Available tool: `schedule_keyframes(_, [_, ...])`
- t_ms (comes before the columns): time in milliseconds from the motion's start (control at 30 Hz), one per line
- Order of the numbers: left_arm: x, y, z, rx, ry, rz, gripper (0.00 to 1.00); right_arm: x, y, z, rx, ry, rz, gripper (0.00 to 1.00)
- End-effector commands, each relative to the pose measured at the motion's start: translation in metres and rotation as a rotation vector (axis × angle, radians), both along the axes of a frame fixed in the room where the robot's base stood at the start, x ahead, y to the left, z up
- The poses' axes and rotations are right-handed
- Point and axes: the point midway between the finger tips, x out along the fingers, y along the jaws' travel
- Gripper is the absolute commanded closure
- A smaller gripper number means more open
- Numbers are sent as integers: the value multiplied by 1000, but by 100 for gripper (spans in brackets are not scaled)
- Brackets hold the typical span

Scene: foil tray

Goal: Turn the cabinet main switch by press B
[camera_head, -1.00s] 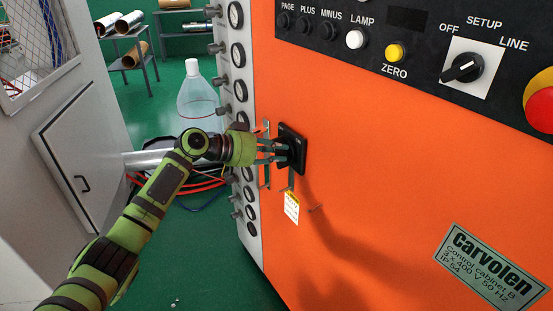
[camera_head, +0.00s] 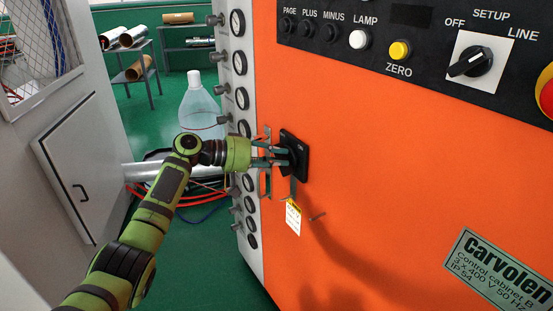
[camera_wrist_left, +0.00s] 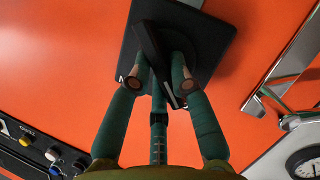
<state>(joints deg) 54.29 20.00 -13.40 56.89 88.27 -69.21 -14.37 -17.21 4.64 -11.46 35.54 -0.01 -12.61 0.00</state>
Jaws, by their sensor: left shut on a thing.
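The main switch is a black square plate (camera_head: 300,158) with a black handle, on the orange front of the cabinet (camera_head: 400,180). The fingers hide part of the handle. My right gripper is not in view.
A metal bracket (camera_head: 266,180) is beside the switch. A yellow-white tag (camera_head: 293,217) hangs below it. Gauges (camera_head: 240,62) line the cabinet's left edge. A selector knob (camera_head: 470,63) is on the upper panel. A clear bottle (camera_head: 199,106) and hoses stand behind the arm.

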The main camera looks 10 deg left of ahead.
Motion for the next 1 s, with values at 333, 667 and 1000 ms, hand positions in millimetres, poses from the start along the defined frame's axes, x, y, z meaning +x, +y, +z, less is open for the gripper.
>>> schedule_keyframes(333, [-1, -1, -1, -3, 6, -2, 71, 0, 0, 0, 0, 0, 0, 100])
schedule_keyframes(667, [0, 0, -1, -2, 4, 0, 55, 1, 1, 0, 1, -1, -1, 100])
schedule_keyframes(1000, [-19, 35, 9, -1, 3, 3, 55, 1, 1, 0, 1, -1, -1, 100])
